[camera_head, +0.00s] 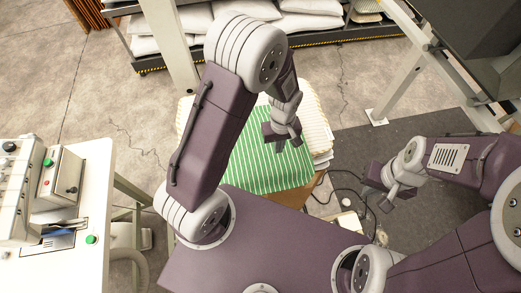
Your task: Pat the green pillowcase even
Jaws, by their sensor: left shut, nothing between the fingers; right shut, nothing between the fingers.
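The green pillowcase (256,168) with thin pale stripes lies on top of a stack of cream striped pillows in the middle of the view. Its upper left part is hidden behind my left arm. My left gripper (284,141) is shut and empty, over the pillowcase near its right side. I cannot tell whether it touches the cloth. My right gripper (378,198) is shut and empty, apart from the pillowcase, to its right above the dark floor mat.
The cream pillow stack (314,119) shows behind and right of the pillowcase. A white machine table (88,205) stands at the left. A shelf with white pillows (306,24) is at the back. A dark mat (360,150) and loose cables lie at the right.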

